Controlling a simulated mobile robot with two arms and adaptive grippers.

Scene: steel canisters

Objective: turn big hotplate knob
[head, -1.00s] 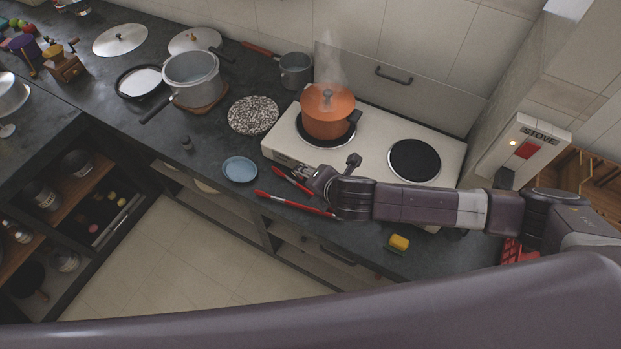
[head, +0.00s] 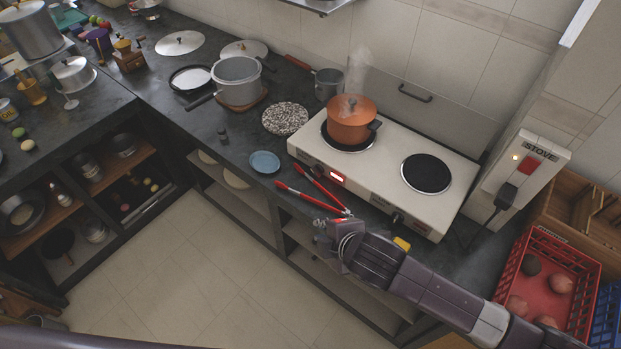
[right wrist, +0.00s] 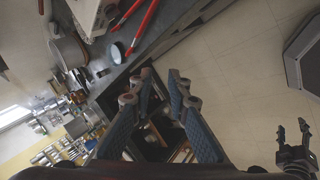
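The white two-plate hotplate (head: 390,160) stands on the dark counter. An orange pot (head: 351,120) steams on its left plate; the right black plate (head: 426,173) is bare. A red light (head: 337,177) glows on the front, close to a dark left knob (head: 315,167). A second dark knob (head: 397,217) is on the front's right part. The knob settings are too small to read. My right gripper (head: 322,236) is off the counter's front edge, apart from the knobs; its fingers (right wrist: 160,78) are spread and empty in the right wrist view. My left gripper (right wrist: 294,130) appears there, open and empty.
Red tongs (head: 312,193) lie on the counter before the hotplate, near my right gripper. A yellow object (head: 402,243) lies beside my right arm. A blue dish (head: 265,162) is left. A red crate (head: 548,275) stands at right. The floor (head: 205,265) is clear.

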